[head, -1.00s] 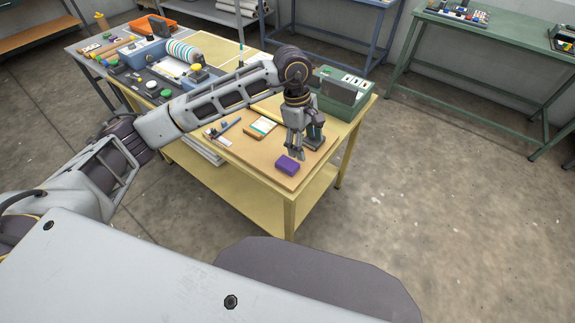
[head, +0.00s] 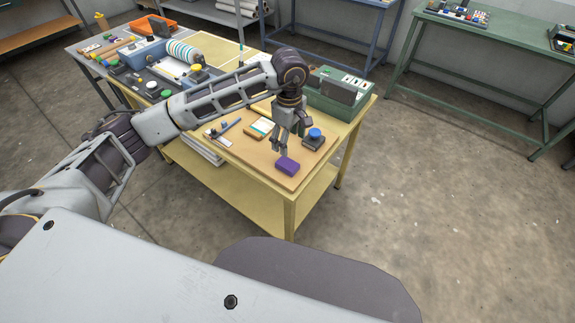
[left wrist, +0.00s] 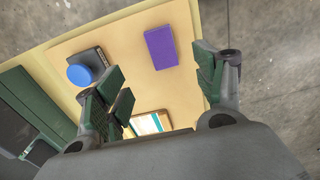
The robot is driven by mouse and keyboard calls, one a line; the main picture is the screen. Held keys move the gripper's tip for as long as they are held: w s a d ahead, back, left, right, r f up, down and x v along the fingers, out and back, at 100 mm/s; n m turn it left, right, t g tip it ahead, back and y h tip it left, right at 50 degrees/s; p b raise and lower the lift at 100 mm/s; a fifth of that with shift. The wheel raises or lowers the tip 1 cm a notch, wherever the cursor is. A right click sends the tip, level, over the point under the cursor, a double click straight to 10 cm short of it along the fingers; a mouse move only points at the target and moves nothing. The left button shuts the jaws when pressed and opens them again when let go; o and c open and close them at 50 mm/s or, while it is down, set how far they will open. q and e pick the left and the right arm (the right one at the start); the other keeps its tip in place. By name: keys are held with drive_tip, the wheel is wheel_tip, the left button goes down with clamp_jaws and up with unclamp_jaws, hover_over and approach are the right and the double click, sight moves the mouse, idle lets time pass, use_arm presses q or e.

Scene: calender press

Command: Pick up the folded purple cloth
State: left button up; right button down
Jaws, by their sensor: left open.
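The folded purple cloth (head: 287,166) lies flat near the front corner of the wooden board on the yellow table. My left gripper (head: 281,150) hangs above the board, just behind the cloth, with its fingers pointing down. In the left wrist view the cloth (left wrist: 161,48) lies beyond the fingertips, between the two finger lines but nearer the right finger. My left gripper (left wrist: 163,80) is open there, with nothing between its fingers. My right gripper does not show in either view.
A dark block with a blue knob (head: 314,137) stands right of the gripper. A notepad (head: 260,127) and a blue pen-like tool (head: 229,127) lie to the left. A green box (head: 338,92) stands behind. The table edge (head: 292,199) is close to the cloth.

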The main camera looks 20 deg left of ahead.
use_arm(q)
hover_over(288, 163)
drive_tip(key=shift+d+f, duration=0.1)
drive_tip(key=shift+f, duration=3)
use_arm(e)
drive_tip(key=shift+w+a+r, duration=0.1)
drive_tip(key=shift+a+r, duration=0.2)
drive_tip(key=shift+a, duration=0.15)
use_arm(q)
drive_tip(key=shift+f+p, duration=0.1)
drive_tip(key=shift+p, duration=0.2)
drive_tip(key=shift+s+f+p, duration=0.1)
drive_tip(key=shift+f+p, duration=0.3)
drive_tip(key=shift+f, duration=0.8)
wheel_tip(288, 163, down, 2)
drive_tip(key=shift+f, duration=0.3)
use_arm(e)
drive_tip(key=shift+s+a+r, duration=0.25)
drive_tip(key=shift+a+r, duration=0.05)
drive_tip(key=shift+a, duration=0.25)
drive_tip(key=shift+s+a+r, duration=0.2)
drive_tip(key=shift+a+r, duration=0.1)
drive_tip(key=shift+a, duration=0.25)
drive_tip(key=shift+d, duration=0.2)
